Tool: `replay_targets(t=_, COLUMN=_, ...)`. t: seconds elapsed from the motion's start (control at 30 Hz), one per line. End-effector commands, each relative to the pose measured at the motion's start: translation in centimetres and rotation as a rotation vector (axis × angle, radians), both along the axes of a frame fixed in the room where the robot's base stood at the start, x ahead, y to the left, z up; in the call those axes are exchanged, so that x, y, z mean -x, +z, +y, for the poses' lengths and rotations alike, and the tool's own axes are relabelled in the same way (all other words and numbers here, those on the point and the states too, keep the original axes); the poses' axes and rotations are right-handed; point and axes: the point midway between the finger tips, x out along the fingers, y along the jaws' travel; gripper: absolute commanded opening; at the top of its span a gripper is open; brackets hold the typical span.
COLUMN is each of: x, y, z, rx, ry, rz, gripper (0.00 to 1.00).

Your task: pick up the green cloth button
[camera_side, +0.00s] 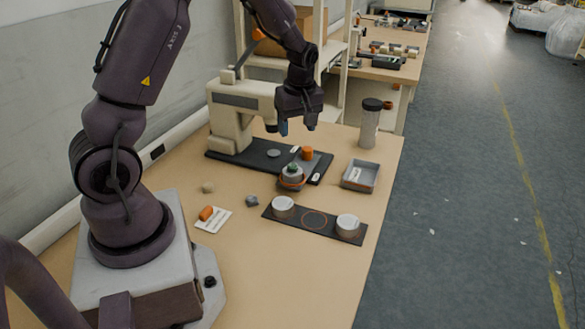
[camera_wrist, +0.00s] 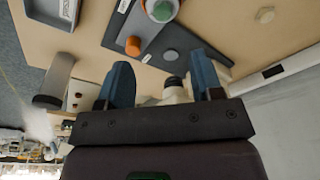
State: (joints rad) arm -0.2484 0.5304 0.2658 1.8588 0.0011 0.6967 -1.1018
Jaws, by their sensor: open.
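The green cloth button (camera_side: 292,167) sits on top of a pale round roll (camera_side: 292,174) in a dark holder with an orange rim, at the front edge of the dark base plate. The button also shows at the top edge of the wrist view (camera_wrist: 161,11). My gripper (camera_side: 297,127) is open and empty, above and behind the button in the side view. In the wrist view, its two blue fingers (camera_wrist: 158,68) stand wide apart with nothing held between them. The button lies beyond the fingertips and is clear of them.
An orange cylinder (camera_side: 307,153) stands close beside the button. A beige machine (camera_side: 232,112) rises at left. A grey tray (camera_side: 360,177) and a dark-lidded jar (camera_side: 369,128) stand at right. A dark strip (camera_side: 330,229) bears two pale rolls.

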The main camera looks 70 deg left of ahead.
Motion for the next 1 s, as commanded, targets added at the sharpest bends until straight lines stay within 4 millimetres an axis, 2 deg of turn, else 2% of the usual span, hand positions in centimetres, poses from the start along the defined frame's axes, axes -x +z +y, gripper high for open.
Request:
replay_targets(t=0.1, x=0.2, y=-2.5, z=0.4, rx=0.003, ry=0.000, rz=0.007, gripper=0.60)
replay_targets(t=0.3, x=0.2, y=-5.5, z=0.8, rx=0.002, ry=-0.002, rz=0.004, gripper=0.60)
replay_targets(t=0.47, x=0.2, y=-6.4, z=0.9, rx=0.002, ry=-0.003, rz=0.003, gripper=0.60)
replay_targets(t=0.8, x=0.5, y=-10.9, z=1.2, rx=0.003, ry=-0.004, rz=0.004, gripper=0.60)
replay_targets(t=1.0, x=0.5, y=-11.3, z=1.3, rx=0.002, ry=-0.004, rz=0.003, gripper=0.60)
